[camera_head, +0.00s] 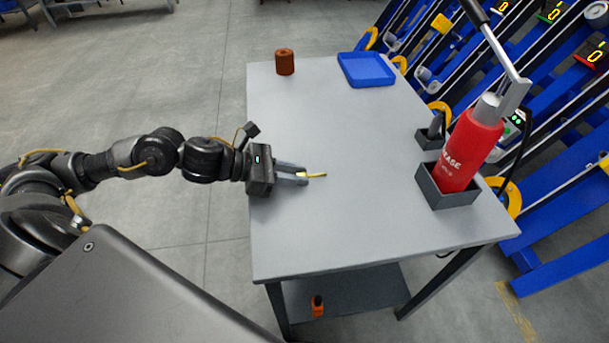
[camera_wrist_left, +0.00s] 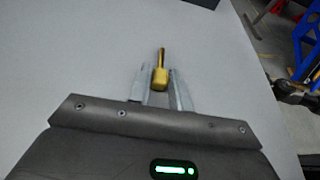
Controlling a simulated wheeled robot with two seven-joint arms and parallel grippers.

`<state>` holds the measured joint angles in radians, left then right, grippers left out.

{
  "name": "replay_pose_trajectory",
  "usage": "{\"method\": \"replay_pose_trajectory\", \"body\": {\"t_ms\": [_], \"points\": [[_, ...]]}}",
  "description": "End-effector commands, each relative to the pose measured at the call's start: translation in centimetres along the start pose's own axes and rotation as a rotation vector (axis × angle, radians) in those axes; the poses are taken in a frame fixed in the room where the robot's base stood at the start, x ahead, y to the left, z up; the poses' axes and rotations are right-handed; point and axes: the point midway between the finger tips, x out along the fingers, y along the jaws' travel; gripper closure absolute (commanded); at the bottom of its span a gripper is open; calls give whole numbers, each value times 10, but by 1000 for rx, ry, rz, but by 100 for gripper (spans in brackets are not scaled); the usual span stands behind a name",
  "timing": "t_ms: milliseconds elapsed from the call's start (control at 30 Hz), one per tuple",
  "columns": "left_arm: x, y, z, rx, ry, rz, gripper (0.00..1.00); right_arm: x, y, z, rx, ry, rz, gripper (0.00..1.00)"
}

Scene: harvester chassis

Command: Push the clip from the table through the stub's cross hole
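The clip is a small yellow pin with a thicker head and a thin shank; it shows at the left fingertips in the head view (camera_head: 317,175) and in the left wrist view (camera_wrist_left: 160,76). My left gripper (camera_head: 300,175) is low over the table's left part, its two grey fingers (camera_wrist_left: 160,84) on either side of the clip's head. The shank points away from the gripper. I cannot tell whether both fingers press on it or whether it touches the table. A small grey post, perhaps the stub (camera_head: 436,124), stands in a dark holder; no cross hole can be made out. My right gripper is out of view.
The grey table (camera_head: 340,225) is clear in the middle. A brown cylinder (camera_head: 285,62) and a blue tray (camera_head: 366,69) are at its far end. A red bottle-like tool (camera_head: 470,150) stands in a dark box (camera_head: 447,196) at the right. Blue racks (camera_head: 560,215) stand beyond.

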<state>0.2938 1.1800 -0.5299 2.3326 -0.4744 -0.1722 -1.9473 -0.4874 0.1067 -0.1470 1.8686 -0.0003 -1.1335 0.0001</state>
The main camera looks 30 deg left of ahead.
Motion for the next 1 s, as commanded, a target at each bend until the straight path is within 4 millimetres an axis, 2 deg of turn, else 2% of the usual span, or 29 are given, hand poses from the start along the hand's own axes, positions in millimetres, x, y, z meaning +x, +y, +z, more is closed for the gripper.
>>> {"method": "replay_pose_trajectory", "body": {"t_ms": [33,133,467,633,833,1000], "points": [[0,0,0,0,0,0,87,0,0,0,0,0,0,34],[0,0,0,0,0,0,100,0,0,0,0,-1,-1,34],[-2,0,5,1,-2,0,100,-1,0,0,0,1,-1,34],[-13,1,31,7,-3,2,100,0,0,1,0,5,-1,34],[-28,0,68,7,-4,1,100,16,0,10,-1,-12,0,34],[-36,0,87,3,-2,1,100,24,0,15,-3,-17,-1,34]]}}
